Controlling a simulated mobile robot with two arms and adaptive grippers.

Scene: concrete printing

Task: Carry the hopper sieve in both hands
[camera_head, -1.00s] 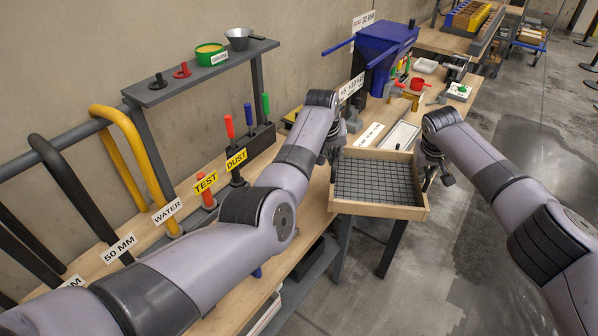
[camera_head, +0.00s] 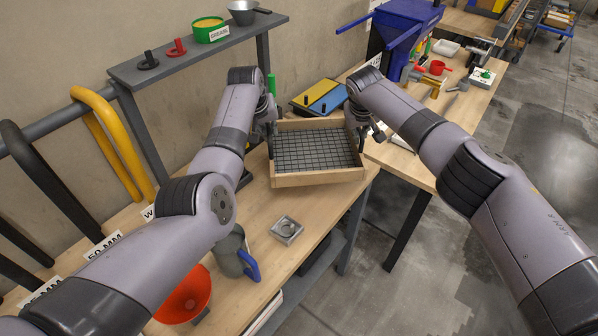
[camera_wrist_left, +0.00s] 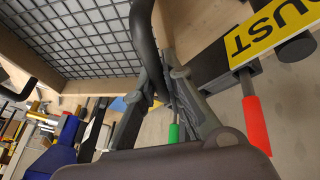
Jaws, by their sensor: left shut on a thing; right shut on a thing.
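The hopper sieve is a shallow wooden frame (camera_head: 322,179) with a dark wire mesh (camera_head: 315,152), at the centre of the head view. My left gripper (camera_head: 269,127) is shut on the sieve's left side, and my right gripper (camera_head: 367,132) is shut on its right side. In the left wrist view the left fingers (camera_wrist_left: 165,92) close around a black bar-like handle (camera_wrist_left: 147,45) beside the sieve's mesh (camera_wrist_left: 75,38). The sieve looks roughly level over the bench; its clearance is hard to tell. The right grip is partly hidden by the wrist.
A blue-and-yellow case (camera_head: 320,97) lies behind the sieve. A blue hopper (camera_head: 402,28) stands farther back. Concrete floor is open at right.

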